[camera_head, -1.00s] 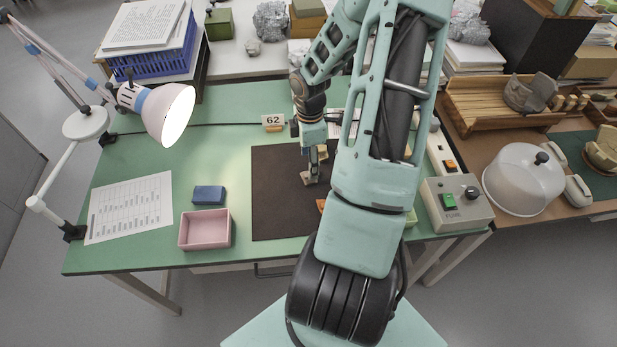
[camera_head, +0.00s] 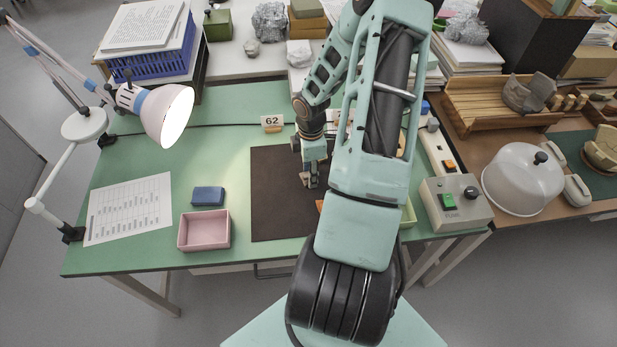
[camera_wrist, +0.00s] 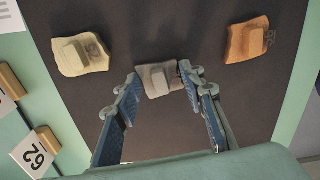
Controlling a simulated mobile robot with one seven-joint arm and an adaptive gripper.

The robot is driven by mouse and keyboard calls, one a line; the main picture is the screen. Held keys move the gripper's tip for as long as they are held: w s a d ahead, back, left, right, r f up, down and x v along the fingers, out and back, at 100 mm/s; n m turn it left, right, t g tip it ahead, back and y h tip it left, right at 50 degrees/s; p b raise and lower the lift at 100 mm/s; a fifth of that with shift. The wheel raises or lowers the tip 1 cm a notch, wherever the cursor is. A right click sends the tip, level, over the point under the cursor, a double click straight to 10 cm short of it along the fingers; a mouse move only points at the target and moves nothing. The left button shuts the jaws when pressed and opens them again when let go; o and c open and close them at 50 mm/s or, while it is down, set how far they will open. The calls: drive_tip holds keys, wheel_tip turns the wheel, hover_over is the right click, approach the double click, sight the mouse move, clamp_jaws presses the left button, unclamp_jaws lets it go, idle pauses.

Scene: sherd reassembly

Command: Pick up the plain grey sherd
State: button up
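The plain grey sherd (camera_wrist: 157,80) lies on the dark mat (camera_wrist: 160,25) in the wrist view, with a raised block on its top. My gripper (camera_wrist: 160,74) is open, with one blue-padded finger on each side of the grey sherd. The fingertips are very close to its edges; I cannot tell whether they touch it. In the head view my gripper (camera_head: 310,180) is low over the mat, and my arm hides much of that area.
A number 62 card (camera_head: 272,121) stands behind the mat. A pink tray (camera_head: 204,231) and a blue box (camera_head: 208,196) sit left of the mat. A lamp (camera_head: 165,112) leans over the left side. A switch box (camera_head: 456,204) stands on the right.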

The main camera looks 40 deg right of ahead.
drive_tip(key=c, duration=0.5)
drive_tip(key=shift+r, duration=0.15)
drive_tip(key=shift+r, duration=0.6)
drive_tip(key=s+a+r, duration=0.2)
drive_tip(key=s+r, duration=0.2)
drive_tip(key=s+a+r+p, duration=0.1)
drive_tip(key=s+a+r, duration=0.1)
drive_tip(key=s+r, duration=0.1)
drive_tip(key=s+a+r, duration=0.3)
drive_tip(key=s+r, duration=0.1)
drive_tip(key=s, duration=0.1)
drive_tip(key=shift+s+r+p, duration=0.1)
drive_tip(key=shift+r+p, duration=0.2)
drive_tip(key=shift+p, duration=0.1)
